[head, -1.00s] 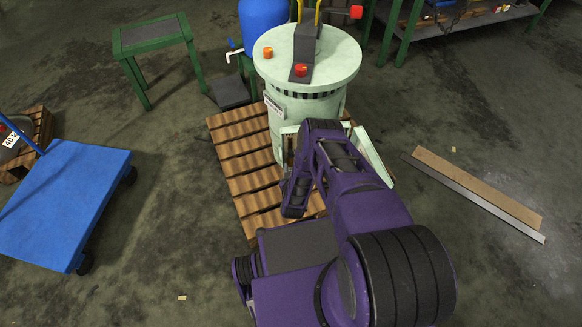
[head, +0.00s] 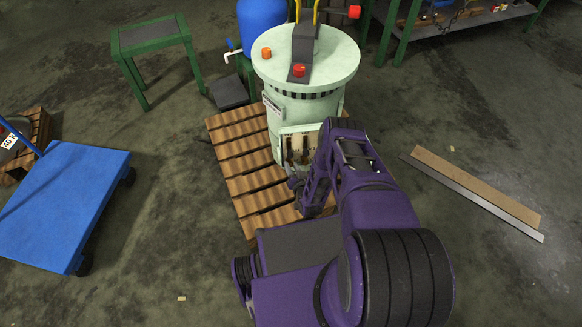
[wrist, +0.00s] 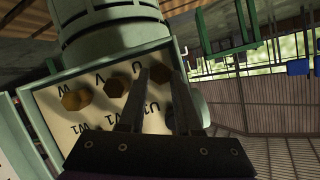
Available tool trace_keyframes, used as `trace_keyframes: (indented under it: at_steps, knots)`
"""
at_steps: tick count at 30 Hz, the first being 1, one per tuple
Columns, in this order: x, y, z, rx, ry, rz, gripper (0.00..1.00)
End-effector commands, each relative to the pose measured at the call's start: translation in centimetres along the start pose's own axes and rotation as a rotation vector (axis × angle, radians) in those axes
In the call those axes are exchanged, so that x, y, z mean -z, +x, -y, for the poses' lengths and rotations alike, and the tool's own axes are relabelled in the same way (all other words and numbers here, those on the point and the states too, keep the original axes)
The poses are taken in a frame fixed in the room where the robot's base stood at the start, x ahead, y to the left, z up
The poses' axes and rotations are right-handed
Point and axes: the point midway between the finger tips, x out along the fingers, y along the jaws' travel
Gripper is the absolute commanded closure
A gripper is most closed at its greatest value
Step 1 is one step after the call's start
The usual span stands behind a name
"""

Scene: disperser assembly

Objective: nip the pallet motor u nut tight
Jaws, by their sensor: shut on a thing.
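The pallet motor (head: 305,110) is a pale green upright cylinder standing on a wooden pallet. Its open terminal box (head: 297,133) faces my arm. In the wrist view, the box's pale panel (wrist: 92,112) bears the letters W, V, U and, below them, labels of which U1 and W1 can be read. The brown U nut (wrist: 159,73) is at the right of the top row. My gripper (wrist: 161,76) has its two dark fingers on either side of this nut, shut on it. The V nut (wrist: 115,87) and W nut (wrist: 76,99) are to its left, free of the fingers.
The wooden pallet (head: 235,160) lies under the motor. A blue cart (head: 65,205) is at left, a green-framed stand (head: 150,35) behind it. A long board (head: 480,187) and metal strip lie on the floor at right. Open floor lies between.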

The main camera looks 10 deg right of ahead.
Motion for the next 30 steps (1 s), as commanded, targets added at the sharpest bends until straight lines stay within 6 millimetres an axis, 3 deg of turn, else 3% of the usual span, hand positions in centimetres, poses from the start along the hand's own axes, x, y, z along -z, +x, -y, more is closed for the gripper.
trace_keyframes:
  at_steps: [15, 30]
  knots:
    - [-0.26, 0.02, -0.53, 0.174, 0.419, 0.002, 1.0]
    - [-0.27, 0.1, -0.64, 0.253, 0.611, 0.0, 1.0]
